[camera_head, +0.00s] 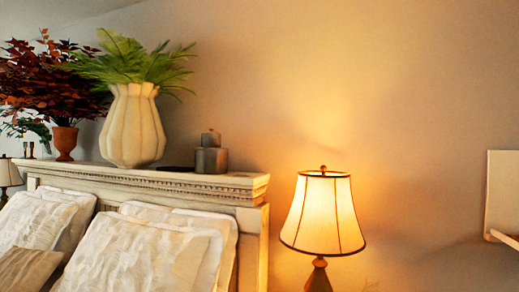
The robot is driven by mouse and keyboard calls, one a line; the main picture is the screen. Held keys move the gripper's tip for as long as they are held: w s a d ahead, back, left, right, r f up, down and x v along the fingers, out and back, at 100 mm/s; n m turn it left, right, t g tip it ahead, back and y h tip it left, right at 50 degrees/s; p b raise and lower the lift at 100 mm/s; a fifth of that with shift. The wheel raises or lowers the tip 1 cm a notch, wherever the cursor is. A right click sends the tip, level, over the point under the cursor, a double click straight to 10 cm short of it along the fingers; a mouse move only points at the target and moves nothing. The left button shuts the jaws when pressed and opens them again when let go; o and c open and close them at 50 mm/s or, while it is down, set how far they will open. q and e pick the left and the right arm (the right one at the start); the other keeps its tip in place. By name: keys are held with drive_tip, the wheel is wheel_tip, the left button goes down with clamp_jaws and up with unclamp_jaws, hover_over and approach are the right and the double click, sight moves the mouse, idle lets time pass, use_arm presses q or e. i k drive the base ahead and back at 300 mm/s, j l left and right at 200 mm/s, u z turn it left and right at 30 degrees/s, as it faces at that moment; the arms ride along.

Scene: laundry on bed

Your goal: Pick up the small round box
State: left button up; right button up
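A small grey box-like object (210,160) stands on the right part of the headboard's top ledge, with a smaller dark piece (210,139) on top of it. I cannot tell for certain whether either is the small round box; both are small and dim in this view. Neither my left nor my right gripper is in view.
The wooden headboard (240,186) rises behind white pillows (130,255). A cream vase with green fern (132,130) and a terracotta pot (65,142) stand left of the grey object. A lit lamp (323,215) is at centre right, a pale panel (503,195) at the right edge.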

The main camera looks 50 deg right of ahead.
sight(211, 141)
drive_tip(key=z, duration=1.3)
